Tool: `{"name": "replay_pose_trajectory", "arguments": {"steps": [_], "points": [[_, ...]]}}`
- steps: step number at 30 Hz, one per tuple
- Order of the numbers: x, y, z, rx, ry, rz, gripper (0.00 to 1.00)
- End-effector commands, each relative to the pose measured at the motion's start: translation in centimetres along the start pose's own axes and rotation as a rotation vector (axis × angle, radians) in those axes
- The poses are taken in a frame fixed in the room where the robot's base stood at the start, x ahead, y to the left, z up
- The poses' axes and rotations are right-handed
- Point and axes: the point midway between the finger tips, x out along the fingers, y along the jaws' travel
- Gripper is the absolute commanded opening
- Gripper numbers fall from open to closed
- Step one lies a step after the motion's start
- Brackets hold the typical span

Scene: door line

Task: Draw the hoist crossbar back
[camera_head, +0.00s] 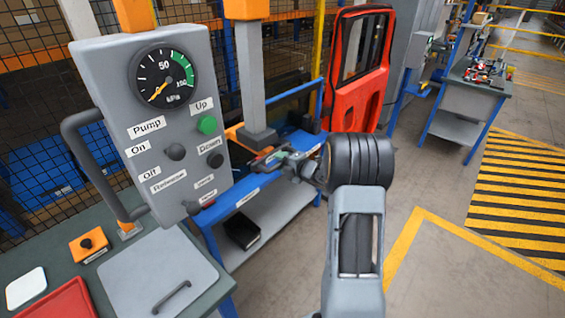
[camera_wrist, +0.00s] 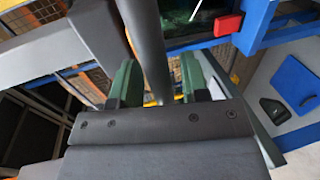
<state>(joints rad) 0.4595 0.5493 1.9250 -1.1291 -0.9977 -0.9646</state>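A grey hoist panel (camera_head: 150,110) with a round pressure gauge (camera_head: 162,76) stands at the left of the head view. A dark bent bar (camera_head: 75,130) is fixed to its left side. My gripper (camera_head: 268,158) is right of the panel, at the blue beam, and is small in this view. In the wrist view a dark grey bar (camera_wrist: 148,45) runs down between the green fingers of my gripper (camera_wrist: 160,80). A gap shows on the bar's right side, so the fingers look open around it. I cannot tell for sure whether this bar is the hoist crossbar.
A blue-framed bench (camera_head: 265,222) stands below my gripper. A red door panel (camera_head: 358,75) stands behind it. A dark green worktop with a grey plate (camera_head: 158,268) and a red tray (camera_head: 58,300) is at lower left. Open floor (camera_head: 450,275) lies to the right.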

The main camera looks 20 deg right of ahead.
Motion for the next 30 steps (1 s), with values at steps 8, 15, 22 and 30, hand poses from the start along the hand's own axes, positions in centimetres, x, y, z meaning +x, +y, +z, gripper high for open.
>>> {"name": "replay_pose_trajectory", "arguments": {"steps": [8, 15, 22, 30], "points": [[0.0, 0.0, 0.0, 0.0, 0.0, 0.0, 0.14], [0.0, 0.0, 0.0, 0.0, 0.0, 0.0, 0.0], [-0.3, -0.1, 0.1, 0.0, -0.001, 0.0, 0.0], [-6.7, -1.8, 0.2, 0.0, -0.009, 0.001, 0.0]]}}
